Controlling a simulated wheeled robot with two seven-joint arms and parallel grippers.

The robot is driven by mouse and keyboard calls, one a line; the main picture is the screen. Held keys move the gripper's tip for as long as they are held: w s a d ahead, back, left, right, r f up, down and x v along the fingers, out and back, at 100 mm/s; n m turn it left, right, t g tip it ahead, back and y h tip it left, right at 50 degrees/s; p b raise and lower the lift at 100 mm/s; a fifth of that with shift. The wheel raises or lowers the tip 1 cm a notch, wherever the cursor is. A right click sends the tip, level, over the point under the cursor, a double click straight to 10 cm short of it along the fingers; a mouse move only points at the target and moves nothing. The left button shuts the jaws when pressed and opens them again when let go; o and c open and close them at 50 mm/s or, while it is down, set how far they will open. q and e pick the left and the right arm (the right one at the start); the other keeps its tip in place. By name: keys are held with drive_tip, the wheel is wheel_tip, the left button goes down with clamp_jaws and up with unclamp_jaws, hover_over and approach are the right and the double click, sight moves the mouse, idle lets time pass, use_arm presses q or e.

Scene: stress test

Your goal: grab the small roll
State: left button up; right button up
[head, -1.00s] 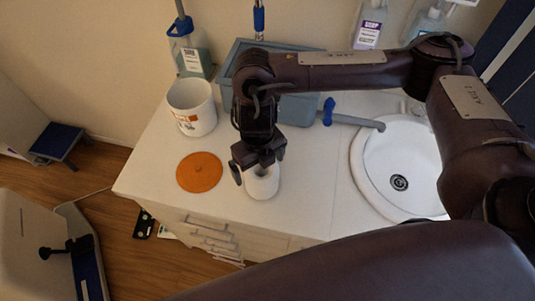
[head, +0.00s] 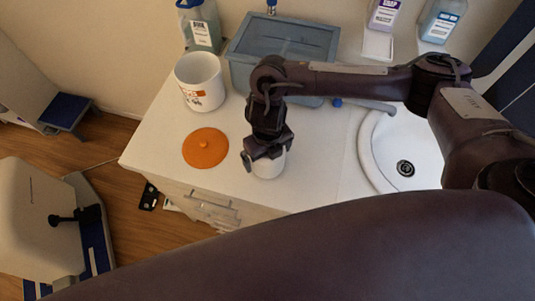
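The small white roll (head: 269,168) stands upright on the white counter near its front edge, right of an orange lid. My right gripper (head: 267,157) reaches over it from behind and above, on the arm that comes in from the right. Its dark fingers are spread apart, one at each side of the roll's upper part, and they hide the roll's top. I cannot see firm contact between fingers and roll. The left gripper is not in view.
The round orange lid (head: 205,148) lies flat on the counter (head: 318,175). Behind it stand a white tub (head: 200,82) and a grey-blue bin (head: 285,42). A bottle (head: 200,28) stands at the back left. A sink (head: 385,160) is at right.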

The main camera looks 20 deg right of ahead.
drive_tip(key=shift+c, duration=0.3)
drive_tip(key=c, duration=1)
